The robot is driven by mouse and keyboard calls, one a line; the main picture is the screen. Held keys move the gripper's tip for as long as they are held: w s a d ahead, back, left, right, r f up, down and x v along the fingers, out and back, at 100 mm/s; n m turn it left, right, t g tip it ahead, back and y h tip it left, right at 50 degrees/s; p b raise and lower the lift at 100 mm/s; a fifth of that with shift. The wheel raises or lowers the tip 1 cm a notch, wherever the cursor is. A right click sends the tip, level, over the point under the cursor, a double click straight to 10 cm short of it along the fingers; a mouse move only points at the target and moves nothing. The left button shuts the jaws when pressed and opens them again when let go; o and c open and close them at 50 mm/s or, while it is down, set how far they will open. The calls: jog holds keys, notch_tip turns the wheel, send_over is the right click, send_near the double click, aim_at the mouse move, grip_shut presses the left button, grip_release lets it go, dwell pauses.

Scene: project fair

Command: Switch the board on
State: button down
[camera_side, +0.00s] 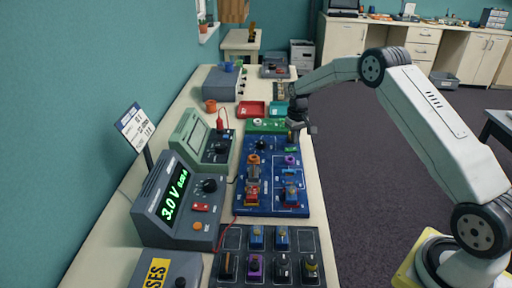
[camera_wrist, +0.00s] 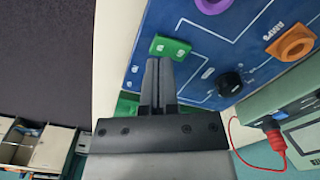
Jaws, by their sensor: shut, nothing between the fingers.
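The blue board (camera_side: 262,207) lies on the bench in the side view and fills the top of the wrist view (camera_wrist: 200,75). A small green switch block (camera_wrist: 170,47) with light marks sits near the board's edge. My gripper (camera_wrist: 160,62) is shut and empty, its fingertips at the near edge of the green block; I cannot tell whether they touch it. In the side view my gripper (camera_side: 297,132) is over the board's far right corner. A black knob (camera_wrist: 230,84) and an orange ring terminal (camera_wrist: 291,43) marked AMPS are on the board.
A power supply (camera_side: 167,208) with green digits reading 3.0 V stands left of the board, beside a grey-green meter (camera_side: 190,131) with a red lead (camera_side: 220,121). A dark tray (camera_side: 232,239) of parts lies in front. A red tray (camera_side: 251,108) is behind.

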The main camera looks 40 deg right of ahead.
aim_at(294, 149)
jog(key=shift+f, duration=1.3)
dwell(1.2)
jog(key=shift+r, duration=3.55)
